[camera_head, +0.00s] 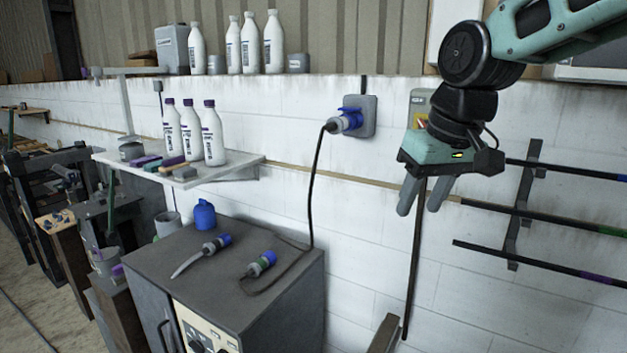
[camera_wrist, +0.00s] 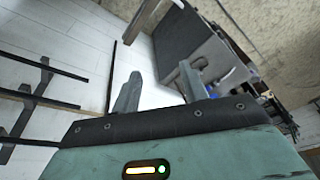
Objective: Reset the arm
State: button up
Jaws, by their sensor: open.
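My gripper (camera_head: 421,212) hangs fingers down at the right of the head view, in front of the white block wall. Its two grey fingers are apart with nothing between them. In the wrist view my gripper (camera_wrist: 158,92) also shows open and empty, with the wall and the dark cabinet beyond the fingers. My teal and black arm comes in from the upper right, bent down at the wrist.
A dark cabinet (camera_head: 161,256) bears plugs and a blue bottle (camera_head: 204,215). A blue plug sits in the wall socket (camera_head: 359,113). A shelf (camera_head: 223,167) holds white bottles. A wall rack (camera_head: 511,225) with rods is right of my gripper. A grey-yellow box (camera_head: 420,103) is behind my wrist.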

jog(key=s+a+f+n+g+b, duration=0.1)
jog(key=s+f+n+b, duration=0.1)
jog(key=s+f, duration=0.8)
jog(key=s+a+f+n+g+h+b, duration=0.1)
jog(key=s+f+n+b, duration=0.1)
jog(key=s+f, duration=0.8)
jog(key=s+b, duration=0.1)
jog(key=s, duration=0.2)
jog(key=shift+s+a+f+g, duration=0.2)
jog(key=shift+s+f+g, duration=0.1)
jog(key=shift+g, duration=0.1)
jog(key=shift+w, duration=0.1)
dwell(1.5)
